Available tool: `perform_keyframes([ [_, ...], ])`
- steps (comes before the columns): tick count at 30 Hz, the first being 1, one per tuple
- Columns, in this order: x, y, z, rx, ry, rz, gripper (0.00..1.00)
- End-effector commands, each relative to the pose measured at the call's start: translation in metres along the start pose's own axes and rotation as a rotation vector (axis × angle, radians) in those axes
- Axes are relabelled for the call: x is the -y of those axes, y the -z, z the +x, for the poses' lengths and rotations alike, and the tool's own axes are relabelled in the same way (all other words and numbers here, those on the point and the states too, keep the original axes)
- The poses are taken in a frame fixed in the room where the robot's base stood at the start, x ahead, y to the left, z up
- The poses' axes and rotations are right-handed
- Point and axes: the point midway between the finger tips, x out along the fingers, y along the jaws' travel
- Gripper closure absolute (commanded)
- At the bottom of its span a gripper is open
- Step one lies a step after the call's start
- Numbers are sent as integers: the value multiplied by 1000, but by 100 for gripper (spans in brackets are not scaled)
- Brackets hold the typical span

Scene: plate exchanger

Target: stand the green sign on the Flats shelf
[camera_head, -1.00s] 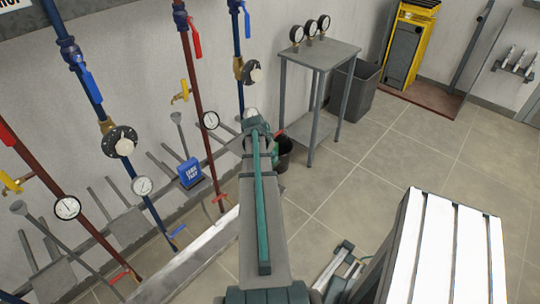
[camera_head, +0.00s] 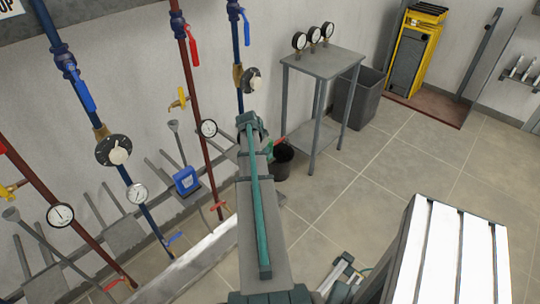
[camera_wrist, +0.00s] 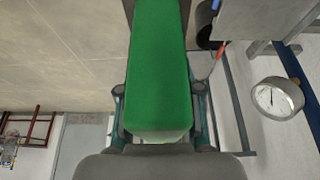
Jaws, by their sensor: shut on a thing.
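In the wrist view the green sign (camera_wrist: 160,65) is a plain green slab filling the upper middle. My gripper (camera_wrist: 160,108) is shut on it, with a teal finger on each side. In the head view my arm hides most of the gripper; a small green patch shows beside the arm's far end, and I cannot tell if it is the sign. Several small grey shelves (camera_head: 123,230) line the left wall low down. I can read no Flats label, so I cannot tell which one is the Flats shelf.
Blue and red pipes with valves and gauges (camera_head: 208,128) stand before the wall. A blue sign (camera_head: 187,181) stands low by the wall. A black bucket (camera_head: 284,163), a grey table (camera_head: 325,63) and a bin (camera_head: 359,98) are beyond my arm.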

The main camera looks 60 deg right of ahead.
Motion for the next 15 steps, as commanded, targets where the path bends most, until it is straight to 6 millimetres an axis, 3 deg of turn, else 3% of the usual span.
perform_keyframes([
  [15, 59, 1, 2, -1, 1, -1, 100],
])
